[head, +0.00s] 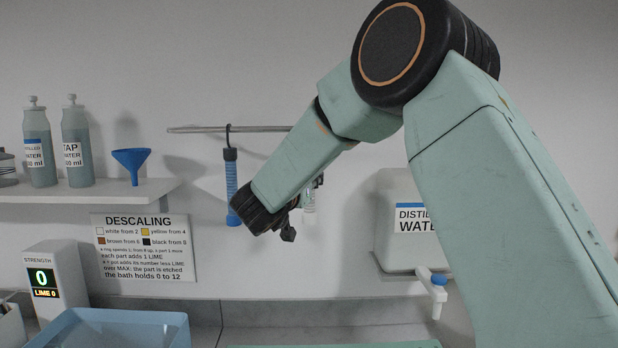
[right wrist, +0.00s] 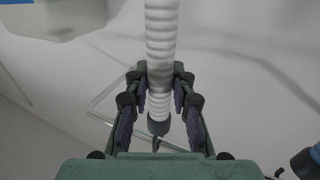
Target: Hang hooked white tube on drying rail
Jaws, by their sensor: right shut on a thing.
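The white ribbed tube (right wrist: 160,45) stands between the fingers of my right gripper (right wrist: 160,103) in the right wrist view, and they are shut on it. A dark end cap and a thin dark hook-like piece show at its lower end there. In the head view, my right gripper (head: 289,228) is below the rail, and my arm hides most of the tube; a pale piece (head: 309,200) shows beside it. The drying rail (head: 190,129) runs along the wall, its right part hidden behind my arm. My left gripper is not in view.
A blue ribbed tube (head: 231,180) hangs by a black hook from the rail, just left of my right gripper. A shelf (head: 110,190) with bottles and a blue funnel (head: 131,160) is at left. A water tank (head: 400,240) is at right. A blue basin (head: 75,325) stands below.

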